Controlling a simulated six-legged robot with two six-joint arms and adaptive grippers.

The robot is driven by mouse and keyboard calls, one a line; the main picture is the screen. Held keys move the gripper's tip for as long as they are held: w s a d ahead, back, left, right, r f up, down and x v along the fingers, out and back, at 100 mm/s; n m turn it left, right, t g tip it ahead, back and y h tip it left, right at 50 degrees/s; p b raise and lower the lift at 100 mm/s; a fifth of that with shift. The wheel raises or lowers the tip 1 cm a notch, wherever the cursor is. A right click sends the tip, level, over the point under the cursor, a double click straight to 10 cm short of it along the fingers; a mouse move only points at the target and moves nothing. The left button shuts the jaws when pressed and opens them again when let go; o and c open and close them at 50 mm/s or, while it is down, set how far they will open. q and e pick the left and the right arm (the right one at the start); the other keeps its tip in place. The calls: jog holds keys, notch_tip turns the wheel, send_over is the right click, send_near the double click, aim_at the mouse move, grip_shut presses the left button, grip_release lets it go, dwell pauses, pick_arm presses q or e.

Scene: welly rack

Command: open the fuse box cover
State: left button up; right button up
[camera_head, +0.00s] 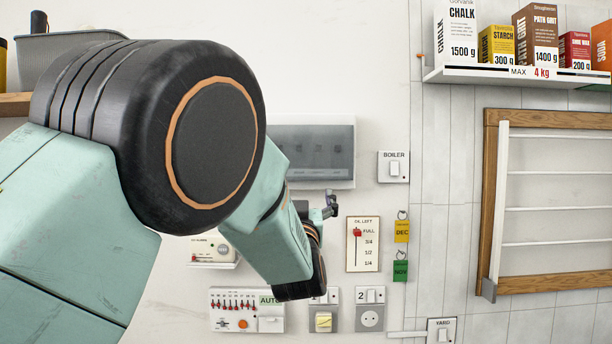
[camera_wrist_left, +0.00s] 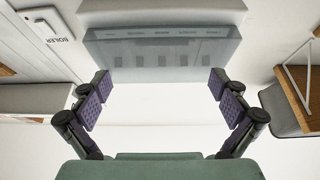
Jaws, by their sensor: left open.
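The fuse box (camera_head: 325,183) is a pale box on the white wall, partly hidden behind my left arm in the head view. Its smoky, see-through cover (camera_head: 325,145) lies down over a row of dim switches and looks shut. In the left wrist view, which is turned over, the cover (camera_wrist_left: 160,50) spans the upper middle, with the switches behind it. My left gripper (camera_head: 329,207) is below the box in the head view, its fingers small and partly hidden. In the wrist view the purple-padded fingers (camera_wrist_left: 163,88) are wide apart and empty, with the cover beyond them. My right gripper is out of view.
A boiler switch (camera_head: 394,167) is right of the box. A shelf (camera_head: 515,76) with boxes and a wooden-framed rack (camera_head: 489,190) are at right.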

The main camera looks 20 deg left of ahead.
aim_at(300, 176)
pick_arm(q)
jog(key=p+x, duration=0.1)
jog(key=x, duration=0.2)
jog(key=p+x, duration=0.1)
jog(key=x, duration=0.3)
jog(key=shift+w+f+p, duration=0.15)
jog(key=shift+f+p, duration=0.05)
jog(key=shift+p, duration=0.1)
jog(key=shift+w+a+f, duration=0.1)
jog(key=shift+w+f, duration=0.1)
jog(key=shift+w, duration=0.1)
jog(key=shift+a, duration=0.25)
jog(key=shift+c, duration=1.4)
jog(key=shift+s, duration=0.1)
jog(key=shift+c, duration=0.6)
jog(key=shift+s+r, duration=0.1)
jog(key=shift+s, duration=0.05)
jog(key=shift+c, duration=0.9)
jog(key=shift+d+r, duration=0.1)
jog(key=shift+d, duration=0.15)
jog(key=c, duration=0.3)
jog(key=shift+a, duration=0.2)
jog(key=c, duration=0.8)
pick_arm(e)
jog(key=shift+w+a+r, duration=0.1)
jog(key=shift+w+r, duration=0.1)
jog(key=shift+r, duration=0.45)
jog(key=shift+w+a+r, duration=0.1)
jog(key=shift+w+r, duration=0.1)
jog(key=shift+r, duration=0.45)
